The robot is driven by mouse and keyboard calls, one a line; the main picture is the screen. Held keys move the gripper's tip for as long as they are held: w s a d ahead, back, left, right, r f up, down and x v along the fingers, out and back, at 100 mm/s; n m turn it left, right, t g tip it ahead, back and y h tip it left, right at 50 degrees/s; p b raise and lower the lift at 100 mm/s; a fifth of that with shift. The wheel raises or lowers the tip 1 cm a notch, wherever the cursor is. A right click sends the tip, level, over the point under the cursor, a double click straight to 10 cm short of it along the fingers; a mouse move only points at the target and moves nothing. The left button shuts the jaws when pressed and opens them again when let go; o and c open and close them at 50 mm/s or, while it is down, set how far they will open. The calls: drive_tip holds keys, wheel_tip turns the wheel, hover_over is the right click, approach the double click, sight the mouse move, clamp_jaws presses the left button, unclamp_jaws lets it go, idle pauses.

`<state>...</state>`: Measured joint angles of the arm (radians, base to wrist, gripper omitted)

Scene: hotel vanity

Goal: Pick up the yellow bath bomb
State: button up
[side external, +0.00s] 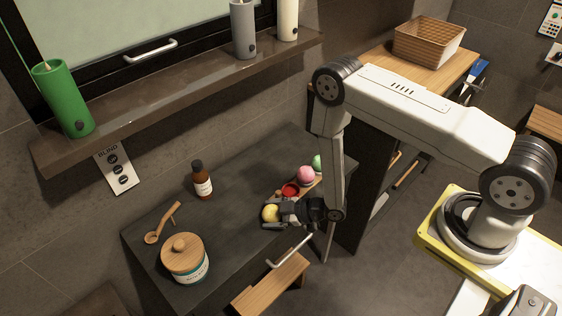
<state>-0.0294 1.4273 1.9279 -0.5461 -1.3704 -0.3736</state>
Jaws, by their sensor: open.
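The yellow bath bomb (270,213) sits at the left end of a wooden tray (316,182) on the dark vanity top. My gripper (271,214) is low over the vanity, with its open fingers on either side of the yellow bath bomb. I cannot tell whether the fingers touch it. My gripper hides part of the tray. A red ball-like or dish-like item (290,190), a pink bath bomb (306,175) and a green bath bomb (318,162) lie in a row farther back on the tray.
A brown bottle (202,182), a wooden scoop (162,224) and a wooden-lidded jar (185,260) stand or lie left on the vanity (235,210). A drawer handle (290,250) is at the front. A ledge (180,95) with candles runs above.

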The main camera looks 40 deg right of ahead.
sight(271, 209)
drive_tip(key=shift+w+a, duration=0.1)
idle(0.4)
drive_tip(key=c, duration=0.9)
drive_tip(key=shift+r, duration=0.1)
drive_tip(key=shift+c, duration=0.2)
drive_tip(key=shift+r, duration=4.85)
